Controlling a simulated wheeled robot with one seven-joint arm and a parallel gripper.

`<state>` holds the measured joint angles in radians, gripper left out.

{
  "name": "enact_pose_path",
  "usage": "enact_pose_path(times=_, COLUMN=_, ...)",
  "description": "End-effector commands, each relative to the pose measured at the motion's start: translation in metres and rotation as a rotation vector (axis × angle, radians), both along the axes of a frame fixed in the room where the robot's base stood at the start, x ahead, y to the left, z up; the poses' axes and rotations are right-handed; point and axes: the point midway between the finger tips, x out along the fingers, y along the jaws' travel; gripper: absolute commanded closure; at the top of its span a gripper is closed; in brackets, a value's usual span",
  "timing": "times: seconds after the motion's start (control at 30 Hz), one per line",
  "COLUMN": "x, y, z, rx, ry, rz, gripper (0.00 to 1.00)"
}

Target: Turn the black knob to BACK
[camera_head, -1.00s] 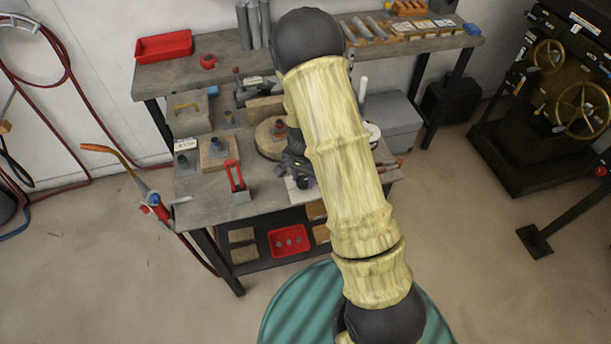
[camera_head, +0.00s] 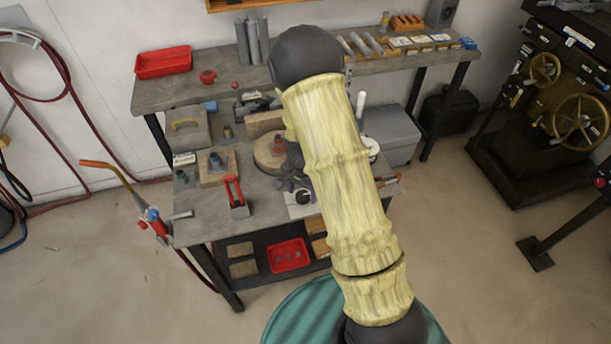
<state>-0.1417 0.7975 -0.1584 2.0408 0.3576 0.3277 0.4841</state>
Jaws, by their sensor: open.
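A small black knob (camera_head: 302,196) sits on a white plate at the front of the workbench (camera_head: 262,216), just left of my arm. Its pointer direction and any lettering are too small to read. My gripper (camera_head: 291,184) is dark and partly hidden behind my yellow-sleeved arm. It is open and empty, just above and behind the knob in the picture. I cannot tell whether it touches the knob.
A red-handled clamp (camera_head: 234,192) stands left of the knob. A round wooden block (camera_head: 268,157) lies behind the gripper. A wooden block with a blue-grey fitting (camera_head: 216,162) is farther left. A red tray (camera_head: 288,255) is on the lower shelf.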

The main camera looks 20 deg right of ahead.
Motion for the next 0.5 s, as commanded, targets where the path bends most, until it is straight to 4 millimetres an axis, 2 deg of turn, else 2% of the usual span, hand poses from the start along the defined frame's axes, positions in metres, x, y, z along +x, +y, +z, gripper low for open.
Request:
enact_pose_path(times=0.17, x=0.001, y=-0.001, z=0.019, rx=-0.001, ry=-0.004, rz=0.000, gripper=0.41)
enact_pose_path(times=0.5, x=0.002, y=-0.004, z=0.086, rx=0.001, ry=-0.006, rz=-0.009, gripper=0.41)
